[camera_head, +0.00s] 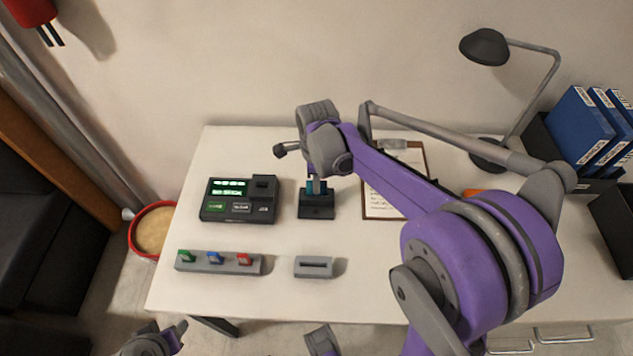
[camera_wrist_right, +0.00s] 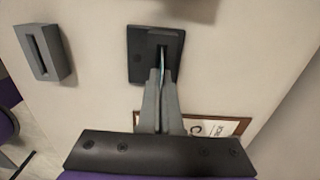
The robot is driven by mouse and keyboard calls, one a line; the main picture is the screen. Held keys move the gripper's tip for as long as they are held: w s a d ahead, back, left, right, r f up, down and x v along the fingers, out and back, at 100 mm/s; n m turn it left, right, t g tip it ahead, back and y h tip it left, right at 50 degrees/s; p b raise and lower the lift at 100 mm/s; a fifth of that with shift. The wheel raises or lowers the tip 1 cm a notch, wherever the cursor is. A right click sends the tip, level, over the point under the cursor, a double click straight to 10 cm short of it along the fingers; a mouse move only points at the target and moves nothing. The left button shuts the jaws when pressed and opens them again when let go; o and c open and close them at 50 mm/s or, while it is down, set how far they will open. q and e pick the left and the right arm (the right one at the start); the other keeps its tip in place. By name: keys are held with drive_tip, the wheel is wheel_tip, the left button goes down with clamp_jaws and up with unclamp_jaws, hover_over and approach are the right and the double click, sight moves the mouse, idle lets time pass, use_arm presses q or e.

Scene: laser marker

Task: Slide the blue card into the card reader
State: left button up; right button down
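My right gripper (camera_head: 317,187) is shut on a thin blue-teal card, seen edge-on in the right wrist view (camera_wrist_right: 163,58). The card stands upright at the slot of a small black block, the card reader (camera_head: 317,209), which also shows in the wrist view (camera_wrist_right: 140,65). The card's lower edge appears to be in the slot; how deep, I cannot tell. The fingers are just above the block.
A black device with green screens (camera_head: 226,212) stands left of the reader. In front are a grey rack (camera_head: 236,268) with green, blue and red pieces, and a grey slotted block (camera_head: 314,272), its slot empty. A clipboard (camera_head: 375,212) and lamp (camera_head: 487,47) are to the right.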

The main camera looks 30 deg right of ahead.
drive_tip(key=shift+f, duration=0.2)
drive_tip(key=c, duration=1.5)
unclamp_jaws()
drive_tip(key=o, duration=0.5)
drive_tip(key=shift+r, duration=0.1)
drive_tip(key=shift+r, duration=0.1)
wheel_tip(320, 180, up, 11)
drive_tip(key=shift+f+p, duration=0.15)
drive_tip(key=shift+p, duration=0.55)
wheel_tip(320, 180, up, 6)
drive_tip(key=p, duration=0.4)
